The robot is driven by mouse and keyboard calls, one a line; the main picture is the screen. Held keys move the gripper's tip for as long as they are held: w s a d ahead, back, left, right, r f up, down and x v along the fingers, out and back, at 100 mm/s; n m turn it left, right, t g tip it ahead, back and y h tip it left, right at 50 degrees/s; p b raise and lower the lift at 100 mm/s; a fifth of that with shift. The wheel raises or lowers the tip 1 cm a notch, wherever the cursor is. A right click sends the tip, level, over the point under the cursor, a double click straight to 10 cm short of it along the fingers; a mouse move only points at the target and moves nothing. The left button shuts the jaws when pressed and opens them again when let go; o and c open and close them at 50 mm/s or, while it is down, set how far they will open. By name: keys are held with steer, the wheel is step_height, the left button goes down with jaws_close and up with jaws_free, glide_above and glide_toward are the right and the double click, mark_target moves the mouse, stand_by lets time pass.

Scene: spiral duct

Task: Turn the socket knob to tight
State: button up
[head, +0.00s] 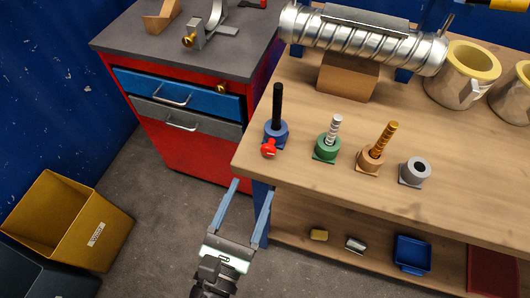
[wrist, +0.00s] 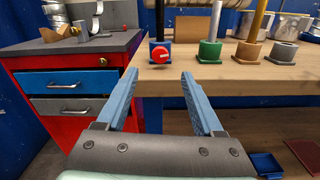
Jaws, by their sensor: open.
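The red knob (head: 269,148) is on the front of the blue socket (head: 283,129) near the left front corner of the wooden bench. A black rod (head: 277,103) stands upright in that socket. In the wrist view the knob (wrist: 159,54) faces me and carries a pale mark that looks roughly level. My gripper (head: 251,187) is open and empty, in front of the bench edge and short of the knob. In the wrist view the knob shows just beyond the gap between the fingertips (wrist: 159,72), apart from both.
To the right along the bench stand a green socket (head: 326,153) with a silver rod, a tan socket (head: 370,160) with a copper-coloured rod, and an empty grey socket (head: 415,171). A spiral duct (head: 360,42) lies behind. A red drawer cabinet (head: 185,152) stands left.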

mark_target(267, 153)
steer(key=x, duration=0.8)
steer(key=shift+w+d+p, duration=0.1)
steer(key=shift+w+p, duration=0.15)
steer(key=shift+p, duration=0.15)
steer(key=shift+f, duration=0.1)
jaws_close()
